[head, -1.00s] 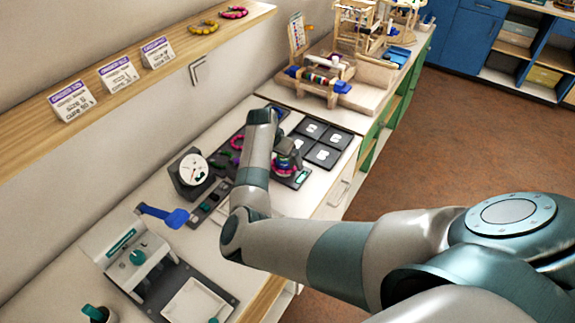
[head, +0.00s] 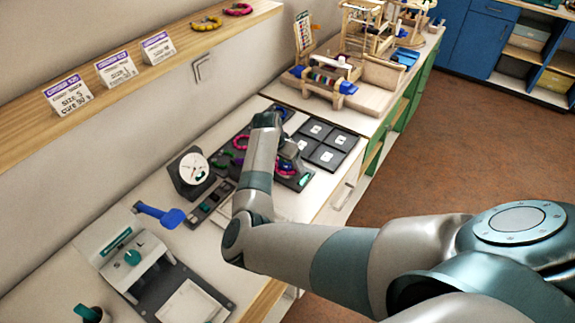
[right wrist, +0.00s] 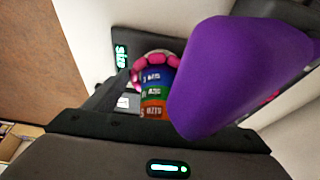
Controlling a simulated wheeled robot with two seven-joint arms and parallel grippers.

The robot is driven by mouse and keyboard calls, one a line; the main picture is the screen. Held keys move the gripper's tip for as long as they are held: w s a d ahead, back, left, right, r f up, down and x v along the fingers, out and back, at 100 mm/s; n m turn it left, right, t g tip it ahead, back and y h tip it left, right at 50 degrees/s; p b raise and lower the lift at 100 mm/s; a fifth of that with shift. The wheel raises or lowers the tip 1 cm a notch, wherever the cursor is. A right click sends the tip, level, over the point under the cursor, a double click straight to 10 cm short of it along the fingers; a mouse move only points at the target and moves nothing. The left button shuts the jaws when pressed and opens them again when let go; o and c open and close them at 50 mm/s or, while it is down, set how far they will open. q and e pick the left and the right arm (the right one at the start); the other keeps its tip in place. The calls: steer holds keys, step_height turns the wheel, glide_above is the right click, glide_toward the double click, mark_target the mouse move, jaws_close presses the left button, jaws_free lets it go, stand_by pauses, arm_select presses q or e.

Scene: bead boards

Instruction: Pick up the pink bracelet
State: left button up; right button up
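A pink beaded bracelet (right wrist: 155,62) shows in the right wrist view, curving around the far end of a banded piece (right wrist: 157,92) with blue, green and orange bands carrying white lettering. In the head view the pink bracelet (head: 284,168) is a small patch at the right end of the dark bead board, just under my right gripper (head: 289,152). A large smooth purple shape (right wrist: 235,75) fills the right of the wrist view and hides part of the gripper. One dark finger shows at left; I cannot tell the opening. My left gripper is out of view.
Dark tiles (head: 325,145) lie right of the board. A white press (head: 140,262) is in front. A shelf (head: 120,45) with cards hangs at the back. A wooden loom (head: 335,85) stands beyond.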

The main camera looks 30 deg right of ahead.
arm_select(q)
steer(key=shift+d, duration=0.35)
arm_select(e)
steer(key=shift+c, duration=0.5)
steer(key=shift+r, duration=0.1)
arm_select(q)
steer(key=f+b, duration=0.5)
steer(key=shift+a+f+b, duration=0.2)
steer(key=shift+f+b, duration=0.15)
arm_select(e)
step_height(320, 180, up, 18)
steer(key=shift+f, duration=0.1)
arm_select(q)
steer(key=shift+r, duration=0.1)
